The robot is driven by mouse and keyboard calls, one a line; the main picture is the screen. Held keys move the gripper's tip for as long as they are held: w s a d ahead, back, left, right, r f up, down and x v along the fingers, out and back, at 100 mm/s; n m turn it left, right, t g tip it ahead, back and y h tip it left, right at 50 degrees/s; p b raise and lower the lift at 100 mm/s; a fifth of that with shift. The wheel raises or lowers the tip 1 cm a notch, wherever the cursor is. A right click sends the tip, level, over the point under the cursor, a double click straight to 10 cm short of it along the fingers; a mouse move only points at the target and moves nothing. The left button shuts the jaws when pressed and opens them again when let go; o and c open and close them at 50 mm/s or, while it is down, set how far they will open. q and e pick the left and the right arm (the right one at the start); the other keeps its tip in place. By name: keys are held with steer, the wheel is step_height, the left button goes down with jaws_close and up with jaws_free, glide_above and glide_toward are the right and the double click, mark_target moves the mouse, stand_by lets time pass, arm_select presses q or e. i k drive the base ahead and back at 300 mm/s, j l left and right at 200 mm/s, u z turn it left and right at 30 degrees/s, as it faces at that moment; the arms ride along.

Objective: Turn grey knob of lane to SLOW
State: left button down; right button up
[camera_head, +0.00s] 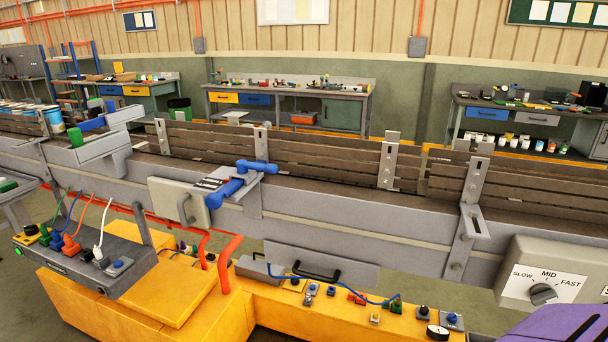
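The grey knob (543,293) sits on a white dial plate marked SLOW, MID and FAST, at the right of the camera_head view. SLOW is at the upper left of the knob, MID above it and FAST at its right. The knob is too small to tell surely which mark it points at. The dial is on a light grey control box (515,271) on the front of the conveyor lane (345,214). Neither of my grippers shows. A purple part, possibly of my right arm, is at the bottom right corner, below the dial.
A yellow base (280,310) with small switches and a blue cable stands in front of the lane. A grey socket box (90,258) with coloured plugs is at left. A blue-handled clamp (228,191) sits on the lane's edge. Workbenches stand far behind.

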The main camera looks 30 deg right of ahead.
mark_target(541, 294)
steer(key=z, duration=2.65)
